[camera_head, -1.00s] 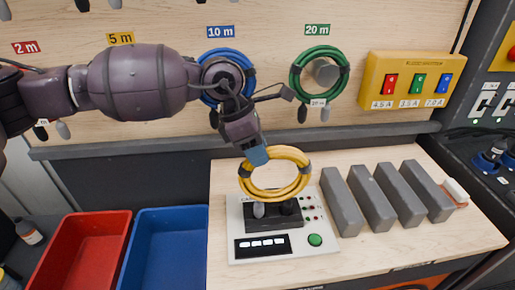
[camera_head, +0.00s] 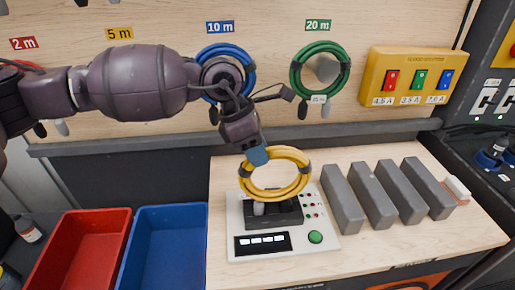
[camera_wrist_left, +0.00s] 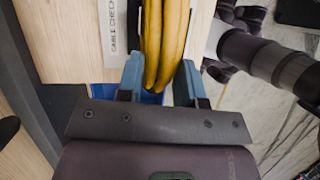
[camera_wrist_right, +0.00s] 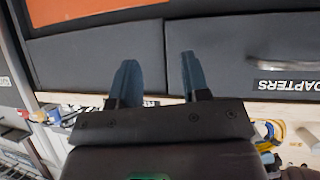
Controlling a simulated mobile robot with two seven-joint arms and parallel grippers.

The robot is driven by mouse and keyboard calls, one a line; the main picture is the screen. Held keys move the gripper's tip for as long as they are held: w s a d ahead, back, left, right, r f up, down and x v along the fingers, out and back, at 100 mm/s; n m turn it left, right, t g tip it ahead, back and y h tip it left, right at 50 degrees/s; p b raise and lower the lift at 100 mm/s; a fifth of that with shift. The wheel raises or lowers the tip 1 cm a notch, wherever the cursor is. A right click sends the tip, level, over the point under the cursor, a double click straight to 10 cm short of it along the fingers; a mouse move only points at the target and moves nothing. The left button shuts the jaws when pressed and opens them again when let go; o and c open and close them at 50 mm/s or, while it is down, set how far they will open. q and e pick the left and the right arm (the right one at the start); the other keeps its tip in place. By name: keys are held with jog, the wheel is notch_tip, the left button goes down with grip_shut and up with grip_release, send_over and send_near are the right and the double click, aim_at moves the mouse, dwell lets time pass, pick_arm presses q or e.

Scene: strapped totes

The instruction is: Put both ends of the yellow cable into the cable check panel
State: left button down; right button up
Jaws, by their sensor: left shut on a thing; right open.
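The yellow cable (camera_head: 301,172) is a coil with dark ties, held upright over the cable check panel (camera_head: 330,243) on the wooden bench. My left gripper (camera_head: 258,156) is shut on the coil's upper left part. The coil also shows between its fingers in the left wrist view (camera_wrist_left: 165,40). One grey cable end (camera_head: 259,208) hangs at the panel's dark socket block (camera_head: 288,214); I cannot tell whether it is seated. The other end is not clear to see. My right gripper (camera_wrist_right: 155,80) is open and empty in the right wrist view, facing dark drawers.
Several grey blocks (camera_head: 343,200) stand right of the panel. A red bin (camera_head: 84,250) and a blue bin (camera_head: 164,250) are at the left. A blue coil (camera_head: 213,52) and a green coil (camera_head: 319,50) hang on the wall beside a yellow splitter box (camera_head: 414,74).

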pick_arm(q)
jog(key=shift+f, duration=0.15)
jog(key=c, duration=0.7)
grip_release()
jog(key=shift+f, duration=0.1)
